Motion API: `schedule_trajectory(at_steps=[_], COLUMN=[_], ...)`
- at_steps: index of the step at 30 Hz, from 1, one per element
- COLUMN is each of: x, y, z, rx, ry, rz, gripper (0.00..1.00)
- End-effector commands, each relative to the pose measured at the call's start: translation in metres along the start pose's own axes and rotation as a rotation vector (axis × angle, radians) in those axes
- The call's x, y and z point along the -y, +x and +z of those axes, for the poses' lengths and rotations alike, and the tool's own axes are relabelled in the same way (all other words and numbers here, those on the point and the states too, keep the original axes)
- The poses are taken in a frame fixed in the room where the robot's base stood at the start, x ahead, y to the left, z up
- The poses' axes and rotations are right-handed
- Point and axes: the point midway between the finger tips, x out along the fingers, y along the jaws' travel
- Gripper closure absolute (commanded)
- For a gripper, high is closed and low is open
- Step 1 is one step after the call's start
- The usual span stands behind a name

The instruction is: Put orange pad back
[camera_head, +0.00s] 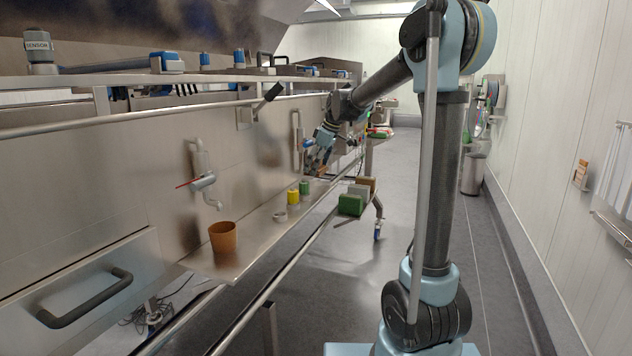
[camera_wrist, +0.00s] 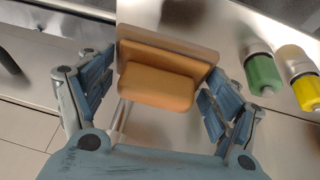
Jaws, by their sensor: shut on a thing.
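The orange pad (camera_wrist: 160,84), a rounded block on a flat tan backing plate, is between the two blue-grey fingers of my gripper (camera_wrist: 158,92) in the wrist view. The gripper is shut on it. In the head view my gripper (camera_head: 319,153) is at the far part of the steel shelf, close to the wall. The pad cannot be clearly made out there.
Taps (camera_head: 202,175) stick out of the wall. A rail (camera_head: 290,265) runs along the shelf front. The floor at right is clear.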

Motion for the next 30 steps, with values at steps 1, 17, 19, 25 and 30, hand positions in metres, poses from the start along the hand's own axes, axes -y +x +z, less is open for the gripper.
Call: schedule_trajectory(at_steps=[1,17,19,25,30], x=[0.000,0.004,0.004,0.004,0.004], y=[0.006,0.049,0.052,0.051,0.052], z=[0.003,0.018,0.018,0.018,0.018], rx=[0.000,-0.001,-0.001,0.000,0.000], ry=[0.000,-0.001,-0.001,0.000,0.000], rz=[0.000,0.000,0.000,0.000,0.000], gripper=[0.56,0.56,0.56,0.56,0.00])
